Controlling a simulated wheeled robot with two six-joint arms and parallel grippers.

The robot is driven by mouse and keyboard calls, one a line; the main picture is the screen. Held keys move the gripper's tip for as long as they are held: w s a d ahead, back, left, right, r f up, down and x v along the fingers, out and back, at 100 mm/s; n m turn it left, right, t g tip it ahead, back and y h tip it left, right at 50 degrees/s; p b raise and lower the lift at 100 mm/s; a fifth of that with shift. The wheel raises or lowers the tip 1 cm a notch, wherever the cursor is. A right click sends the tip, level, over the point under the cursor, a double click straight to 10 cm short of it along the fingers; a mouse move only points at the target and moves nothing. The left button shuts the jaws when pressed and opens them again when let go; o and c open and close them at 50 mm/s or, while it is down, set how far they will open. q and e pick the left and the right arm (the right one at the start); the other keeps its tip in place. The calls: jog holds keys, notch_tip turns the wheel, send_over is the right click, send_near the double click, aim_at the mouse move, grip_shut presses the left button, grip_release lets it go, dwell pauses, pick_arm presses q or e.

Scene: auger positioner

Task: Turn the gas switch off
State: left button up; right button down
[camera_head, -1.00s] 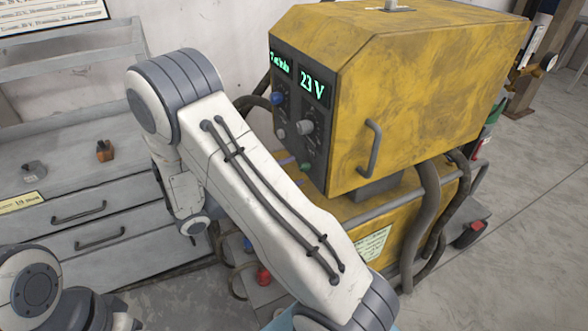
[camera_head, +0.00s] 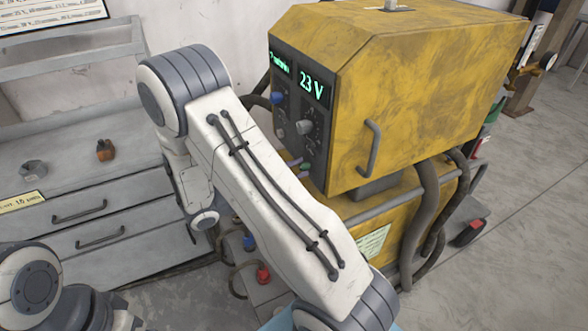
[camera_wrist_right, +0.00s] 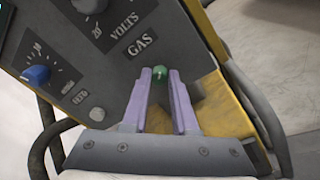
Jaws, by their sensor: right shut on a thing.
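The gas switch is a small green knob (camera_wrist_right: 160,74) beside the "GAS" label, low on the dark front panel (camera_wrist_right: 100,60) of the yellow machine. In the wrist view my right gripper (camera_wrist_right: 160,75) has its two purple fingers on either side of the green knob, shut on it. In the head view the knob (camera_head: 304,167) shows at the panel's lower edge, and the purple fingertips (camera_head: 294,163) are partly hidden by my right arm. The knob's exact turn position is too small to tell. My left gripper is not in view; only part of the left arm shows at lower left.
The yellow machine (camera_head: 430,80) has a "23 V" display (camera_head: 313,86), a blue knob (camera_head: 277,98) and a grey knob (camera_head: 305,126). A grey drawer cabinet (camera_head: 75,165) with a metal nut (camera_head: 33,170) stands left. Thick hoses (camera_head: 428,215) hang at the right.

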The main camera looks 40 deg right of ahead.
jog(key=n+p, duration=0.4)
jog(key=p, duration=0.1)
jog(key=n+p, duration=0.2)
jog(key=shift+w+r+n+y+p, duration=0.1)
jog(key=shift+r+n+y+p, duration=0.2)
jog(key=shift+n+p, duration=0.75)
jog(key=shift+n, duration=0.15)
jog(key=n+p, duration=0.3)
jog(key=n, duration=0.1)
jog(key=shift+w+g+y, duration=0.1)
jog(key=shift+g+y, duration=0.2)
jog(key=n+p, duration=0.2)
jog(key=n, duration=0.1)
jog(key=shift+f+n+g, duration=0.15)
jog(key=shift+n+g, duration=0.15)
jog(key=shift+n, duration=0.4)
jog(key=shift+w, duration=0.1)
jog(key=c, duration=0.7)
grip_release()
